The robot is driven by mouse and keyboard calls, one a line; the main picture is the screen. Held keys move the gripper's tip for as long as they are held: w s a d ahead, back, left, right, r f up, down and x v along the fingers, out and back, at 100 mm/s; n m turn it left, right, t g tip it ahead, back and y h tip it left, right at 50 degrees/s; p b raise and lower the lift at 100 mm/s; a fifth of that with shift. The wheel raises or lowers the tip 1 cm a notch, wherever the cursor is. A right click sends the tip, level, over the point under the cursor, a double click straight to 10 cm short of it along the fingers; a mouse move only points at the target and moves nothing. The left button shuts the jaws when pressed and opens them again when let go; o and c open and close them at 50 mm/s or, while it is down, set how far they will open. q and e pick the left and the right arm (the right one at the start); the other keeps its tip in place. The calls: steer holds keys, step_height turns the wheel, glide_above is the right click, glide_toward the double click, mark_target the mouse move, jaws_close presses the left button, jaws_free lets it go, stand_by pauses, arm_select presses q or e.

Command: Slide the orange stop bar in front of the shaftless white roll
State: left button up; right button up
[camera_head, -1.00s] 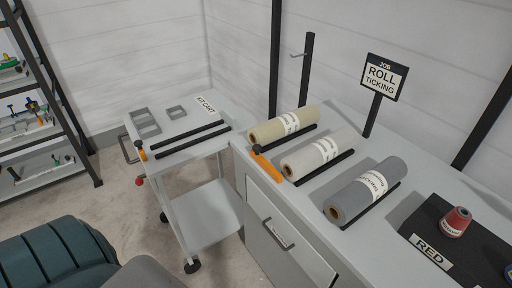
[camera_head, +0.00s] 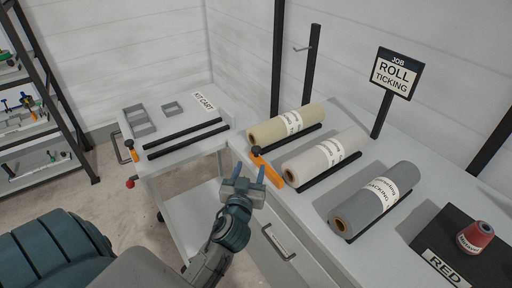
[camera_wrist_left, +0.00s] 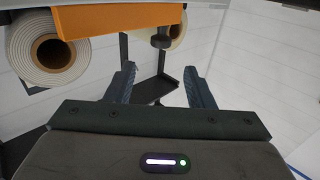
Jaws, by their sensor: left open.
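The orange stop bar (camera_head: 270,167), with a black knob at its far end, lies on the counter by the near ends of the cream and white rolls. The white roll (camera_head: 318,156) is the middle one, its brown core facing the front edge. My left gripper (camera_head: 249,172) is open and empty, just off the counter edge near the bar. In the left wrist view the bar (camera_wrist_left: 120,20) crosses the top, and its knob stands beyond and between my open fingers (camera_wrist_left: 159,70). The white roll's core end (camera_wrist_left: 45,50) shows at upper left.
A cream roll (camera_head: 282,125) and a grey roll (camera_head: 375,198) flank the white roll. The kit cart (camera_head: 190,106) at left holds black bars, grey trays and another orange piece (camera_head: 132,150). A roll ticking sign (camera_head: 395,74) stands behind. A drawer handle (camera_head: 277,240) sticks out below.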

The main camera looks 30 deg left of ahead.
mark_target(255, 152)
arm_select(q)
steer(key=p+x, duration=0.2)
steer(key=x, duration=0.7)
steer(key=shift+p, duration=0.4)
steer(key=shift+w+a+f, duration=0.1)
steer(key=shift+w+a, duration=0.15)
steer(key=shift+w, duration=0.25)
